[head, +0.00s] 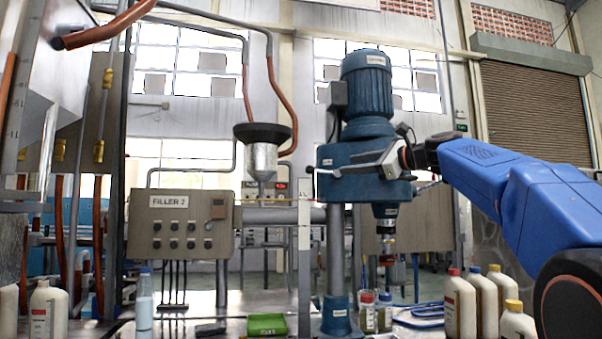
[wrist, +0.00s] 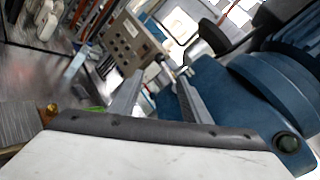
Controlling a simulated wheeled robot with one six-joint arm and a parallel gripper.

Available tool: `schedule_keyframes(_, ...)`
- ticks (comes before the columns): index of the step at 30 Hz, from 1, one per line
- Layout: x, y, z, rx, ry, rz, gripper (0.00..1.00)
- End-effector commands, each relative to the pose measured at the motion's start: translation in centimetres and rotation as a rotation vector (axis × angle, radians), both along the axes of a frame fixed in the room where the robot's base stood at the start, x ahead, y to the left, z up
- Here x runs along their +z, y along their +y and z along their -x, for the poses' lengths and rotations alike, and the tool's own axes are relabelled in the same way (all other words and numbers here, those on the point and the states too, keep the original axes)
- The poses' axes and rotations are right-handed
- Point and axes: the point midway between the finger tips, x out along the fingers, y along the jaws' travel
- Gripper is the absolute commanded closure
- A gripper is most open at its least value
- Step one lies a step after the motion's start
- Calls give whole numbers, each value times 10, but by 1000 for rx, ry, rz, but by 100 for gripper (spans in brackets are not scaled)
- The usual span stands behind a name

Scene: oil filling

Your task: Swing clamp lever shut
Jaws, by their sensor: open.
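My gripper (head: 345,168) reaches in from the right in the head view, in front of the blue capping machine's head (head: 345,188). In the wrist view its two grey fingers (wrist: 158,95) stand apart with a gap between them, and I see nothing clearly held. The blue machine body (wrist: 245,100) lies close beside the right finger. A thin dark piece (head: 310,171) shows at the left end of the fingers in the head view; I cannot tell whether it is the clamp lever. I cannot make out the lever clearly in either view.
The filler control box (head: 180,225) and steel funnel (head: 262,150) stand to the left. Bottles with red and yellow caps (head: 460,305) stand at lower right.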

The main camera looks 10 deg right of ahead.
Motion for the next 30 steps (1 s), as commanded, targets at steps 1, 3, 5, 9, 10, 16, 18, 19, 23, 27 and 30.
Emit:
schedule_keyframes(1, 1, 1, -2, 1, 0, -1, 57)
schedule_keyframes(3, 0, 4, -6, 1, 0, -1, 57)
schedule_keyframes(5, 0, 9, -12, 3, 1, 0, 57)
schedule_keyframes(9, -1, 23, -30, 4, 1, 0, 57)
schedule_keyframes(10, -1, 26, -34, 4, 0, 0, 57)
schedule_keyframes(16, 0, 47, -63, 4, 0, 0, 57)
schedule_keyframes(18, -1, 54, -73, 2, 0, 0, 57)
schedule_keyframes(19, -1, 57, -77, 2, 0, 0, 57)
schedule_keyframes(23, -1, 71, -96, 2, 0, 1, 57)
schedule_keyframes(27, -1, 84, -114, 2, 0, 1, 57)
schedule_keyframes(30, 0, 91, -125, 1, -1, 1, 57)
